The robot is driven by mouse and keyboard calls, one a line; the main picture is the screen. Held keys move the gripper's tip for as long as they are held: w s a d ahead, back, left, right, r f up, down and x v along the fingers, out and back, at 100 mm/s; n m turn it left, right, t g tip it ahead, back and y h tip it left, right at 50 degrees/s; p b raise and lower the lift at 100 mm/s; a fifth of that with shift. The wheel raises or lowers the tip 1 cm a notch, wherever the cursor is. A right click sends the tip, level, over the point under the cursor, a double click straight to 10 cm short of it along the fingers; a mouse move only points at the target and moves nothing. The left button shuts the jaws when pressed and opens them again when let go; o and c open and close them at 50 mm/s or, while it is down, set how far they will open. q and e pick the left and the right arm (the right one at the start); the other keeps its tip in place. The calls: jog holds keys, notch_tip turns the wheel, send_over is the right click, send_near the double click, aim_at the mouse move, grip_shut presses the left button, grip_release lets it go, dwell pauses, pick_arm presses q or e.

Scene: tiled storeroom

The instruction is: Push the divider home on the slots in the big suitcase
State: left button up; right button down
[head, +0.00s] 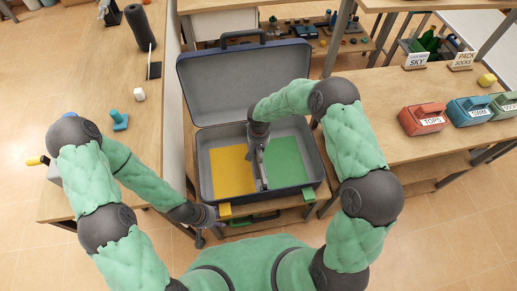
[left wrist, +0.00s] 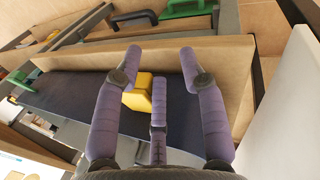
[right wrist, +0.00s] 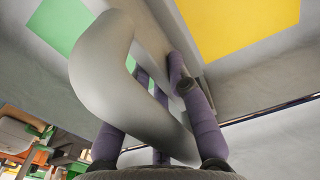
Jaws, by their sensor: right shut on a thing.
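The big suitcase (head: 197,168) stands open on a low stand, its lid (head: 240,85) leaning back. Its floor is yellow (head: 231,172) on the left and green (head: 286,160) on the right. The grey divider (head: 263,178) stands between the two colours, running front to back. My right gripper (head: 258,145) is inside the suitcase, shut on the divider; a pale curved piece (right wrist: 100,65) fills much of the right wrist view. Whether the divider sits fully in the slots is hidden. My left gripper (left wrist: 160,65) is open beside the suitcase's front left corner, near a yellow latch (left wrist: 138,95).
Red (head: 424,119), blue (head: 468,111) and green cases stand on the right bench. A small white cube (head: 139,94), a blue-green item (head: 119,120) and a dark cylinder (head: 140,27) stand on the left bench. Both benches flank the suitcase closely.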

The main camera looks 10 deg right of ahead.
aim_at(258, 151)
jog(key=shift+f+b, duration=2.4)
jog(key=shift+f, duration=0.65)
jog(key=c, duration=1.1)
grip_release()
notch_tip(258, 151, up, 10)
jog(key=shift+r, duration=1)
